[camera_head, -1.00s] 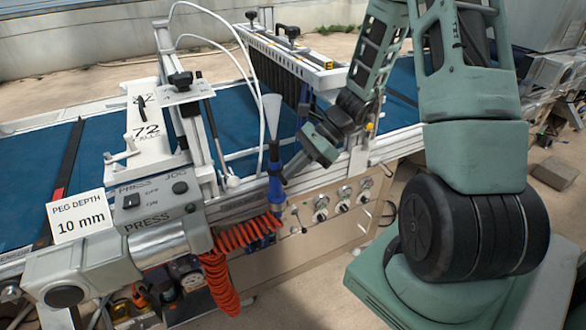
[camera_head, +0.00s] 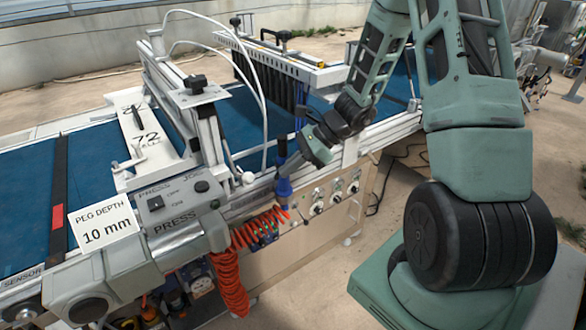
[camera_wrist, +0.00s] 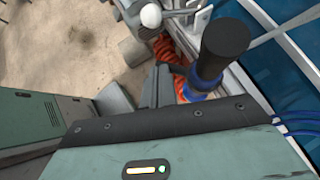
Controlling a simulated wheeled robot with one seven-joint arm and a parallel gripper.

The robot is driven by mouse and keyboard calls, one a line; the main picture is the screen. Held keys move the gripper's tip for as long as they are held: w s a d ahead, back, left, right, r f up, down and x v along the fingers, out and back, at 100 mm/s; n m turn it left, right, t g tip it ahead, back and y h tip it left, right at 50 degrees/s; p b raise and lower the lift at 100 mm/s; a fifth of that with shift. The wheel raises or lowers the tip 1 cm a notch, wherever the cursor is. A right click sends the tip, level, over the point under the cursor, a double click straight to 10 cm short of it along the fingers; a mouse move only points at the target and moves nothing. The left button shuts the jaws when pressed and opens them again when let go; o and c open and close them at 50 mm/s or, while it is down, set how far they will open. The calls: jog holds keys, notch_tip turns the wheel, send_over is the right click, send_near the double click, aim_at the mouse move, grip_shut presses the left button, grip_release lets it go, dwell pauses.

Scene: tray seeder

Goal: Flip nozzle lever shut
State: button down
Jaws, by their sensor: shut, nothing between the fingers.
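The nozzle (camera_head: 283,187) stands upright at the machine's front rail, with a blue body and a black top. In the wrist view its black top (camera_wrist: 226,40) and blue lower part (camera_wrist: 200,86) are close, to the right of my fingers. I cannot make out the lever clearly; it is small or hidden by my gripper. No grey plume shows above the nozzle. My gripper (camera_head: 294,166) is shut and empty, just right of the nozzle in the head view. Its dark fingers also show in the wrist view (camera_wrist: 160,84). I cannot tell whether they touch the nozzle.
An orange coiled hose (camera_head: 230,280) hangs below the nozzle. A white ball-ended lever (camera_head: 248,178) stands to its left. The press housing (camera_head: 170,215) and a "PEG DEPTH 10 mm" sign (camera_head: 103,225) are further left. Control knobs (camera_head: 336,197) line the front panel. Open floor lies in front.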

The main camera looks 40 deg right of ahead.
jog(key=shift+w, duration=0.1)
dwell(0.3)
jog(key=shift+w+d+p, duration=0.35)
jog(key=shift+d, duration=0.3)
